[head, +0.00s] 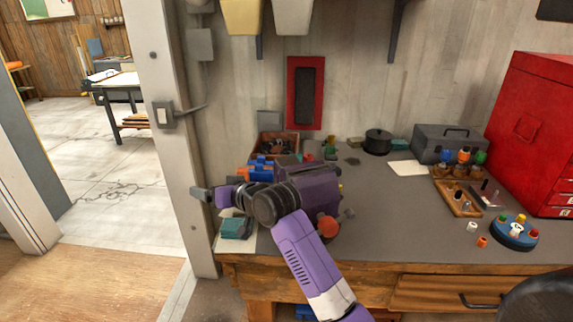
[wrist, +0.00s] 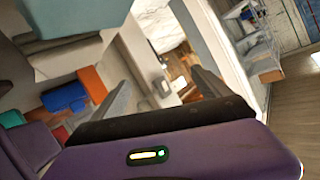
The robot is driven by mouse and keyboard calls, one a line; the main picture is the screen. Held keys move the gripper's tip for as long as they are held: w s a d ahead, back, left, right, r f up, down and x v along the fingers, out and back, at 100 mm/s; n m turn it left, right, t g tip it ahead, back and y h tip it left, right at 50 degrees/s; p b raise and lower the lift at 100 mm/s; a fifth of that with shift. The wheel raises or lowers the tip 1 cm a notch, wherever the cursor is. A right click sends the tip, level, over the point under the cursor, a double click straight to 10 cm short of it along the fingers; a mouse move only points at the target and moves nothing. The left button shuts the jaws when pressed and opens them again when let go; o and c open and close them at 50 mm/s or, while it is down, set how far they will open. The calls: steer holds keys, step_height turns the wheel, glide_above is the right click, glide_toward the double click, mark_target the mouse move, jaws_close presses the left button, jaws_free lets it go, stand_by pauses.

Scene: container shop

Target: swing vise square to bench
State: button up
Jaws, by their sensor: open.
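My gripper (head: 208,194) reaches left across the bench's left end, towards the pale post. In the wrist view, my gripper (wrist: 163,98) shows two grey fingers spread apart with nothing between them.
The wooden-edged bench (head: 400,225) has a teal block (head: 235,228) at its front left. A black pot (head: 378,142), a grey toolbox (head: 447,143) and a red cabinet (head: 540,130) stand right. The post (head: 180,130) with a switch is close left, beside a doorway.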

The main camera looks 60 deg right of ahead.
steer(key=d+r+g, duration=0.2)
steer(key=d+r, duration=0.1)
steer(key=d, duration=0.4)
step_height(320, 180, up, 6)
steer(key=g+p, duration=0.2)
steer(key=g, duration=0.3)
glide_above(289, 161)
steer(key=w, duration=0.5)
steer(key=shift+s+a+f+m+h, duration=0.2)
steer(key=shift+s+a+m+h, duration=0.05)
steer(key=shift+a+m+h, duration=0.05)
steer(key=s+g, duration=0.1)
steer(key=s+f+g, duration=0.1)
steer(key=s, duration=0.1)
steer(key=s+g+y, duration=0.1)
steer(key=s, duration=0.1)
steer(key=shift+a+f+m, duration=0.1)
steer(key=shift+f+m, duration=0.3)
steer(key=shift+s+f, duration=0.2)
steer(key=shift+f, duration=0.3)
steer(key=shift+p+x, duration=0.65)
steer(key=shift+x, duration=2.95)
steer(key=shift+a, duration=0.1)
